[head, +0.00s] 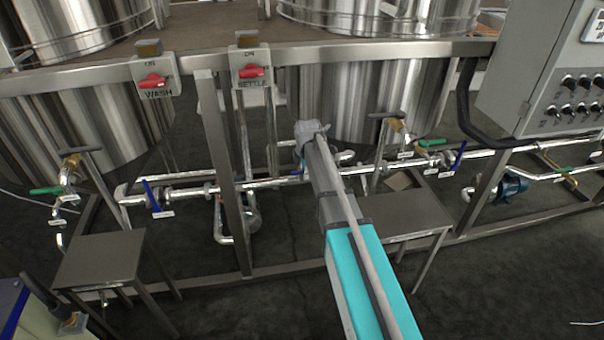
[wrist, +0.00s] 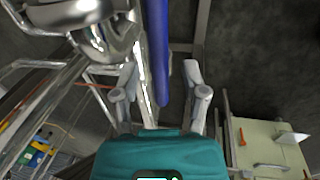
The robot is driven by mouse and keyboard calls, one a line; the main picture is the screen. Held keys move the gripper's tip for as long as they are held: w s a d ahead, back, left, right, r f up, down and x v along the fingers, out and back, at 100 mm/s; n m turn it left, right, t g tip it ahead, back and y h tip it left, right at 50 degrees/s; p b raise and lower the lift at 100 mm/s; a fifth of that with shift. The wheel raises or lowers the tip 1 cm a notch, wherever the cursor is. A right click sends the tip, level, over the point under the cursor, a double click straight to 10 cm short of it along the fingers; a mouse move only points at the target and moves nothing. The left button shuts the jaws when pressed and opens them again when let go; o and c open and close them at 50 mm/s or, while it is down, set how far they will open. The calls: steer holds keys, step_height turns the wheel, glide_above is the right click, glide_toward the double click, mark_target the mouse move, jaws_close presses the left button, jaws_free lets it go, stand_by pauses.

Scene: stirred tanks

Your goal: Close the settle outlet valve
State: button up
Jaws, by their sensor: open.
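A blue lever handle (wrist: 158,50) runs down the middle of the wrist view, between the fingers of my gripper (wrist: 160,72). The fingers are open, one on each side of it; I see no firm grip on it. In the head view my arm reaches towards the pipework below the tank with the red SETTLE switch (head: 252,71), and the arm hides my fingers and the handle between them. Other blue levers show on the pipe at the left (head: 151,195) and at the right (head: 458,157). Their tags are too small to read.
A steel frame post (head: 224,180) stands left of my arm. Small steel tables stand at the left (head: 100,258) and right (head: 412,210). Green-handled valves show at left (head: 46,190) and right (head: 433,142). A control cabinet (head: 535,70) is at upper right. Open floor lies at lower right.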

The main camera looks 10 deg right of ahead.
stand_by(0.3)
jaws_close()
steer(key=shift+a, duration=0.5)
steer(key=shift+d, duration=0.25)
